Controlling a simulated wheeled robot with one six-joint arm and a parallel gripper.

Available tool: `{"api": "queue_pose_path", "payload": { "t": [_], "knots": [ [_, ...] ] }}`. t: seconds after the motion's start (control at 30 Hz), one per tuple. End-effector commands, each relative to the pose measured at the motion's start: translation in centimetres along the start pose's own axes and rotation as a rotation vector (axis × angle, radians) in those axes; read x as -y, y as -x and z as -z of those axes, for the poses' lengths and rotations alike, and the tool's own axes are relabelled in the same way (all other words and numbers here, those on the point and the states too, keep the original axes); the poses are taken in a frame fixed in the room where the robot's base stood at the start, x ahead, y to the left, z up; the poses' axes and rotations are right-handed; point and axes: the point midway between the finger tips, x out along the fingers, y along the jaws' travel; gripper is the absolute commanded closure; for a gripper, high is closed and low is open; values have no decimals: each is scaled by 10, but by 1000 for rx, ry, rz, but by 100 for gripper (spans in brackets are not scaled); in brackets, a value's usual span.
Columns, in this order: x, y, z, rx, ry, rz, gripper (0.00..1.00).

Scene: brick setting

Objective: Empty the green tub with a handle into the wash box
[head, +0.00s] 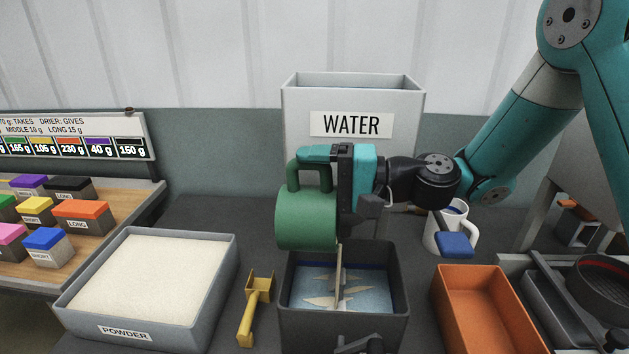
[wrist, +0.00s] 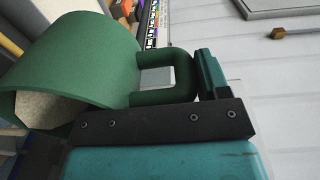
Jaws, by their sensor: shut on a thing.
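My gripper (head: 318,160) is shut on the handle of the green tub (head: 305,218) and holds it above the dark grey box (head: 397,270), which I take as the wash box. The tub looks tipped on its side, with its handle uppermost in the head view. In the wrist view the green tub (wrist: 75,60) shows some pale cream stuff inside its mouth. A thin beige strand (head: 339,275) runs down from beside the tub into the box; I cannot tell whether it is a pour or a stick. The box holds bluish liquid with beige streaks.
A grey powder tray (head: 225,270) and a yellow scoop (head: 253,300) stand left of the box. A WATER bin (head: 300,105) stands behind. A white mug (head: 432,235), a blue block (head: 454,245) and an orange tray (head: 485,300) are on the right.

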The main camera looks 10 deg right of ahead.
Motion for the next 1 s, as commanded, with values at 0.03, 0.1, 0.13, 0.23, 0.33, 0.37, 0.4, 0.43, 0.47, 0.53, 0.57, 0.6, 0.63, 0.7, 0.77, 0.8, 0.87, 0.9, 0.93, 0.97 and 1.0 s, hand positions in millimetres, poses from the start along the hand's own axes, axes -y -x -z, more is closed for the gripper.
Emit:
{"api": "queue_pose_path", "payload": {
  "t": [0.03, 0.1, 0.13, 0.23, 0.33, 0.37, 0.4, 0.43, 0.47, 0.53, 0.57, 0.6, 0.63, 0.7, 0.77, 0.8, 0.87, 0.9, 0.93, 0.97, 1.0],
  "knots": [
    [-1, -1, 0, 1, 2, 2, 66],
    [-1, -1, -1, 3, 2, 3, 66],
    [-1, -1, -1, 3, 2, 4, 66],
    [-1, -2, -2, 5, 2, 6, 66],
    [0, -3, -3, 7, 2, 8, 66],
    [0, -3, -3, 8, 2, 9, 66],
    [0, -3, -3, 9, 2, 9, 66],
    [0, -4, -3, 9, 2, 10, 66],
    [0, -4, -4, 10, 2, 10, 66],
    [0, -4, -4, 11, 2, 12, 66],
    [0, -4, -5, 12, 2, 12, 66],
    [0, -5, -5, 13, 1, 13, 66],
    [0, -5, -5, 14, 1, 14, 66],
    [0, -6, -6, 15, 2, 15, 66],
    [0, -6, -6, 16, 2, 17, 66],
    [0, -6, -7, 17, 2, 17, 66],
    [0, -7, -7, 19, 2, 19, 66],
    [0, -7, -8, 19, 2, 19, 66],
    [0, -7, -8, 20, 2, 20, 66],
    [0, -7, -8, 21, 1, 21, 66],
    [1, -8, -8, 21, 1, 21, 66]
  ]
}}
